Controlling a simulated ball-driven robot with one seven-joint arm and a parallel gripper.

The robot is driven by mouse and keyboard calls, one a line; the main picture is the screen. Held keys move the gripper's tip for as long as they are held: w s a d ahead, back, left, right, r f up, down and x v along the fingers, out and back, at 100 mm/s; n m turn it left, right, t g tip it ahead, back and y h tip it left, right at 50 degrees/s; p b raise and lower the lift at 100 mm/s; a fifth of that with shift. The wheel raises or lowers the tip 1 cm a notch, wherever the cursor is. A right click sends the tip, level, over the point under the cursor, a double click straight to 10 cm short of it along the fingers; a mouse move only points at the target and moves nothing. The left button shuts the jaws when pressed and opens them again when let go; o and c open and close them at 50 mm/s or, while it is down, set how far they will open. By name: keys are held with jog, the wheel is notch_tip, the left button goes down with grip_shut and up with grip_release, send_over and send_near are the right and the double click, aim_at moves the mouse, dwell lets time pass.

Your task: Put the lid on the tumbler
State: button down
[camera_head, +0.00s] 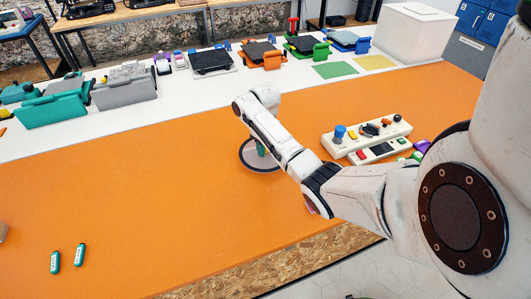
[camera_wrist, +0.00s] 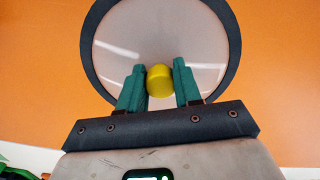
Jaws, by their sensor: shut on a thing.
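A round clear lid with a dark rim (camera_wrist: 205,45) and a yellow knob (camera_wrist: 159,82) fills the upper middle of the wrist view. The lid also shows in the head view (camera_head: 247,159), over the orange table and partly behind my arm. My gripper (camera_wrist: 158,68) has green fingers, one on each side of the yellow knob, and is shut on it. In the head view my gripper (camera_head: 260,150) points down at the lid. I cannot tell whether the lid touches the table. I cannot make out a tumbler in either view; my arm hides part of the table.
A white control panel (camera_head: 366,135) with a blue knob stands right of the lid, close behind my arm. Two small green bottles (camera_head: 67,258) lie at the front left. Teal and grey bins (camera_head: 52,108) stand on the white strip behind.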

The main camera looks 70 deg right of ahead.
jog(key=shift+f, duration=1.45)
jog(key=shift+f, duration=0.15)
jog(key=c, duration=0.8)
grip_release()
